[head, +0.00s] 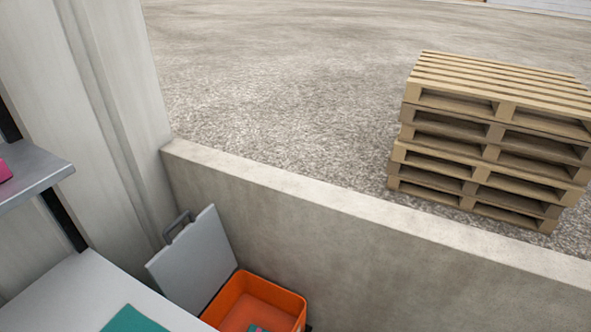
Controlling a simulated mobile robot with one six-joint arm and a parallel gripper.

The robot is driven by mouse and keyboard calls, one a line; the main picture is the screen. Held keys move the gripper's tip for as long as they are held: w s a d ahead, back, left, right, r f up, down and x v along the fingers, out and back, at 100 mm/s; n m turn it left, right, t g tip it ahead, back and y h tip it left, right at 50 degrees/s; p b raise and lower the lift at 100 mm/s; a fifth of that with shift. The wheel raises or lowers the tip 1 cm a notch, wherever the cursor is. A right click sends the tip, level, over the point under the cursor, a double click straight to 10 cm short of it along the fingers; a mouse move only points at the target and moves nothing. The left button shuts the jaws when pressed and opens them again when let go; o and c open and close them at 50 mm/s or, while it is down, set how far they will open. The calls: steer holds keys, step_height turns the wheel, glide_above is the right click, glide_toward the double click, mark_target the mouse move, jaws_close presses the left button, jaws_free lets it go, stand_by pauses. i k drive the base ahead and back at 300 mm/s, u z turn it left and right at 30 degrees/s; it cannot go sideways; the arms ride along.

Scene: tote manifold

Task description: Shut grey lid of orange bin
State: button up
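The orange bin (291,298) stands at the bottom of the head view, against the low concrete wall. Its top is open, and a small teal and pink item (257,328) shows inside, cut off by the picture's edge. The grey lid (193,262) stands raised and tilted back at the bin's left side, with a dark grey handle (178,224) at its upper edge. The lower part of the bin is out of view. My gripper is not in view.
A light table top (75,290) with a teal item (134,320) lies at lower left, partly in front of the lid. A grey shelf (30,175) holds a pink item (4,171). The concrete wall (350,235) runs behind the bin. Stacked wooden pallets (490,140) stand beyond it on open gravel.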

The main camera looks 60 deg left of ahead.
mark_target(188, 271)
steer(key=u, duration=2.5)
steer(key=k, duration=0.4)
steer(key=u, duration=0.55)
steer(key=k, duration=1.05)
steer(key=z, duration=0.55)
steer(key=i, duration=1.85)
steer(key=u, duration=0.8)
